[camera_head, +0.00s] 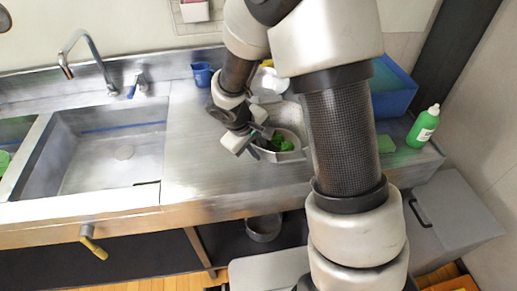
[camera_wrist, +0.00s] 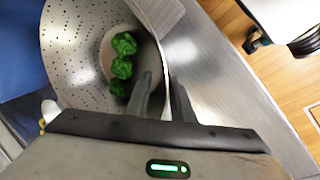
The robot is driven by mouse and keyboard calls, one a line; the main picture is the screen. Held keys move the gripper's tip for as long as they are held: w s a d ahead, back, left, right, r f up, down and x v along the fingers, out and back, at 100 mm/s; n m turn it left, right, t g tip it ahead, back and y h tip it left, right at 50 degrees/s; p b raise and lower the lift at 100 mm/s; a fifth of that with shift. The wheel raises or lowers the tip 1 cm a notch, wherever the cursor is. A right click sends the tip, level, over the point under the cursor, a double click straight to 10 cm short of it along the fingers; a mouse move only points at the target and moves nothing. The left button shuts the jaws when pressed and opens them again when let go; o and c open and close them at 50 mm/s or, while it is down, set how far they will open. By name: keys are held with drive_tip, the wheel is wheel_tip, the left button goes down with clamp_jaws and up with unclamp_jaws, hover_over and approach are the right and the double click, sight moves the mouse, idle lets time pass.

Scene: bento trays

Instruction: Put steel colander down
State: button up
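The steel colander (camera_wrist: 80,62) is a perforated metal bowl with green broccoli-like pieces (camera_wrist: 122,68) in it. In the head view the colander (camera_head: 293,155) is over the steel counter near its front edge, partly hidden behind my arm; I cannot tell whether its base touches the counter. My gripper (camera_wrist: 163,82) is at its rim, one finger inside the bowl and one outside. The fingers are close together with the wall between them, so the gripper looks shut on the rim. In the head view my gripper (camera_head: 256,138) is at the colander's left side.
The counter (camera_head: 205,160) is clear to the left, up to the sink (camera_head: 115,150). A blue cup (camera_head: 202,75) stands at the back. A blue bin (camera_head: 393,90) and a green bottle (camera_head: 423,127) are at the right. A pot (camera_head: 263,229) sits below.

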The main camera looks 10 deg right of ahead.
drive_tip(key=p+v, duration=0.2)
drive_tip(key=v, duration=1)
drive_tip(key=s+d+r+m+t+y, duration=0.1)
drive_tip(key=s+d+r+m+y, duration=0.1)
drive_tip(key=s+r, duration=0.6)
drive_tip(key=s+d+r+m+t+y, duration=0.1)
drive_tip(key=s+d+r+m, duration=0.4)
drive_tip(key=s+r, duration=0.3)
drive_tip(key=shift+s+d+r+t+y, duration=0.15)
drive_tip(key=shift+s+d+t+y, duration=0.25)
drive_tip(key=shift+s, duration=0.35)
